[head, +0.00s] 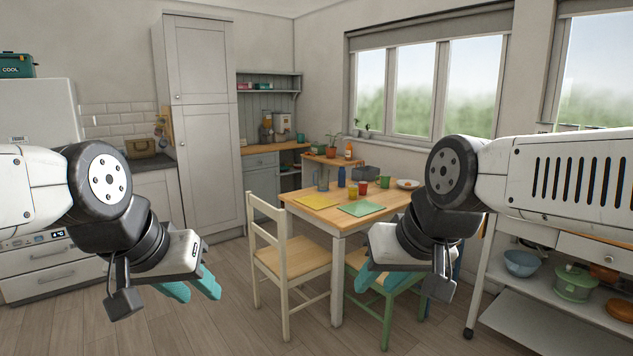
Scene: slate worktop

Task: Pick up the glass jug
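A small, clear greyish vessel (323,184) stands near the back left of the wooden table (318,200); it looks like the glass jug, but it is too small to be sure. My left gripper (192,291) hangs at the lower left over the floor, its teal fingers apart and empty. My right gripper (383,279) hangs in front of the table, over the green chair, its teal fingers apart and empty. Both grippers are far from the vessel.
A blue bottle (341,177), a green mug (384,182), a plate (408,184) and yellow and green mats (316,201) are on the table. A cream chair (284,256) and a green chair (387,312) stand before it. A white trolley (535,318) is at right. Floor at left is clear.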

